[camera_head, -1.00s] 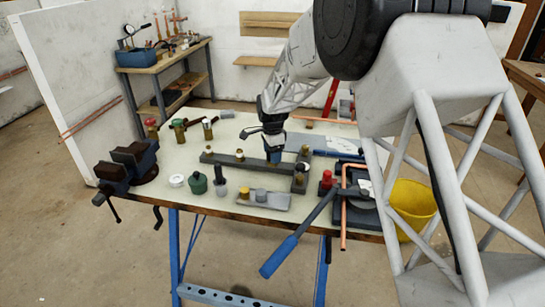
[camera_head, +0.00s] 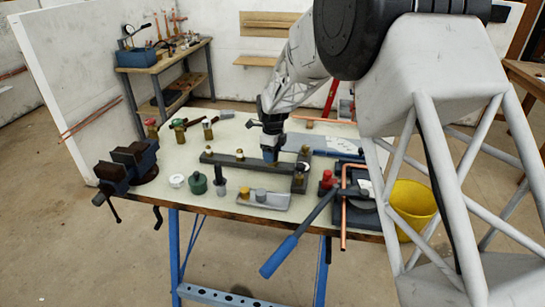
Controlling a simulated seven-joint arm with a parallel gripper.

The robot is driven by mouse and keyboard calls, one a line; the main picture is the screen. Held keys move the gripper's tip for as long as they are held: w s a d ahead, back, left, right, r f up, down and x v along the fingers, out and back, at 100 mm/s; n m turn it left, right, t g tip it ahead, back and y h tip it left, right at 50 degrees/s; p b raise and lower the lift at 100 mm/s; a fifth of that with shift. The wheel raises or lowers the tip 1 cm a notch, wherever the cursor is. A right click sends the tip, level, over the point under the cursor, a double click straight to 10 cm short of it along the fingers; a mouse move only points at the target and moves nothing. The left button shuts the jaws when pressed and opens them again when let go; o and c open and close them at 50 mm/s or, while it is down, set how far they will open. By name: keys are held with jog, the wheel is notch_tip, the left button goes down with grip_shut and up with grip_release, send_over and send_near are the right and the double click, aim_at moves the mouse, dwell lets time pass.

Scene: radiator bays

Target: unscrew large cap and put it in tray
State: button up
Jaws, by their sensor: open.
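My gripper (camera_head: 270,154) is over the dark L-shaped bar (camera_head: 222,158) on the bench, with its jaws low and close to the bar. It is open. The gripper hides the part of the bar beneath it, and I cannot tell whether the jaws touch or surround a cap there. Small brass fittings with pale tops stand on the bar, one (camera_head: 240,154) left of my gripper and others at the right end. I cannot tell which is the large cap. The grey tray (camera_head: 279,203) lies at the bench's front edge, holding a yellow cap (camera_head: 244,192) and a grey cap (camera_head: 260,195).
A vise (camera_head: 135,160) sits at the bench's left corner. A green jar (camera_head: 197,184) and a white round piece (camera_head: 177,181) stand left of the tray. A blue-handled bender (camera_head: 280,255) and copper pipe (camera_head: 344,215) overhang the front right. A yellow bucket (camera_head: 412,205) stands at right.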

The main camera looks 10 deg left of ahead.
jog(key=shift+m, duration=0.6)
jog(key=c, duration=0.9)
jog(key=shift+o, duration=0.2)
jog(key=shift+n, duration=0.3)
